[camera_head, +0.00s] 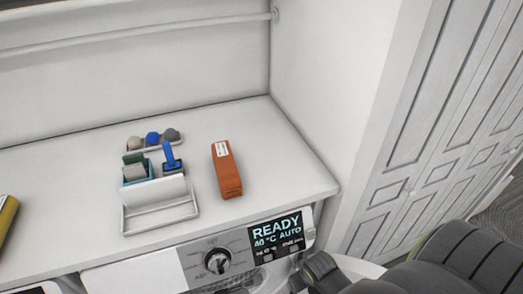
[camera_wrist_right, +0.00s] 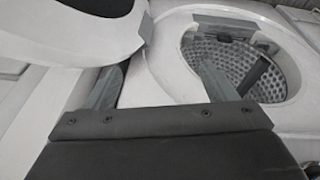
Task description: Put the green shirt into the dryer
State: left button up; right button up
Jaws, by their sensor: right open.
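A white front-loading machine with a dial and a lit display reading "READY 40 °C AUTO" (camera_head: 276,238) sits under the counter; I take it for the dryer. In the right wrist view its round opening shows a perforated metal drum (camera_wrist_right: 205,55), and its door (camera_wrist_right: 85,30) stands open at the upper left. My right gripper (camera_wrist_right: 162,68) is open, with no cloth between its fingers. Its right finger overlaps the drum opening, and its left finger is beside the door's edge. The green shirt is not visible in either view. My left gripper is not in view.
The white counter (camera_head: 70,185) holds a white tray (camera_head: 160,218) with small boxes and a blue-handled brush, a holder of balls (camera_head: 153,139), an orange box (camera_head: 226,170) and a yellow item (camera_head: 6,215) at the left edge. A white side wall (camera_head: 320,80) and paneled doors (camera_head: 440,130) stand right.

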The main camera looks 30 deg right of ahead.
jog(key=w+a+r+t+p, duration=0.1)
jog(key=w+r+p, duration=0.25)
jog(key=r, duration=1.55)
jog(key=w+r, duration=0.3)
jog(key=w, duration=0.1)
jog(key=w+d+r, duration=0.1)
jog(key=w+r, duration=0.2)
jog(key=w, duration=0.2)
jog(key=w+d+r, duration=0.1)
jog(key=w+r, duration=0.2)
jog(key=w, duration=0.2)
jog(key=shift+d, duration=0.1)
jog(key=w+d+r+m, duration=0.25)
jog(key=w+r, duration=0.55)
jog(key=r, duration=0.5)
jog(key=shift+n, duration=0.35)
jog(key=p+x, duration=0.1)
jog(key=x, duration=1.5)
jog(key=shift+w, duration=0.1)
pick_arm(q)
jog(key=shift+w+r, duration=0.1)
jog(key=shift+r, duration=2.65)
pick_arm(e)
jog(key=shift+w+f, duration=0.25)
jog(key=shift+f, duration=0.4)
